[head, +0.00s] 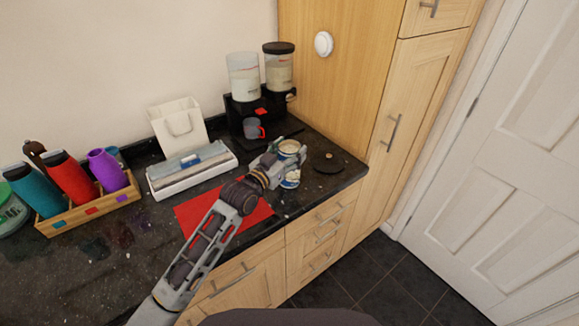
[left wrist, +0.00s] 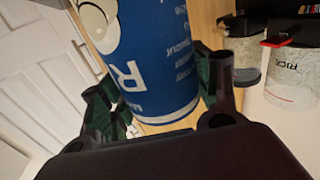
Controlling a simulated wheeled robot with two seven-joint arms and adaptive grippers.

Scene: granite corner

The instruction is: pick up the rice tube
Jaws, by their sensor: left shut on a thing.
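The rice tube (head: 291,181) is a blue and white cylinder near the counter's front right edge in the head view. Its top looks pale and open. In the left wrist view the blue rice tube (left wrist: 155,75) fills the middle, showing a large white R and a pale picture. My left gripper (head: 288,160) is shut on the tube, with a finger on each side of it; the fingers also show in the left wrist view (left wrist: 160,95). The arm hides part of the tube. I cannot tell whether its base touches the counter. My right gripper is not in view.
A black dispenser (head: 243,117) with two clear canisters and a grey mug (head: 252,129) stands behind. A dark round disc (head: 328,162) lies right of the tube. A red mat (head: 190,217), a white box (head: 168,182) and a wooden tray (head: 72,218) of bottles are left.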

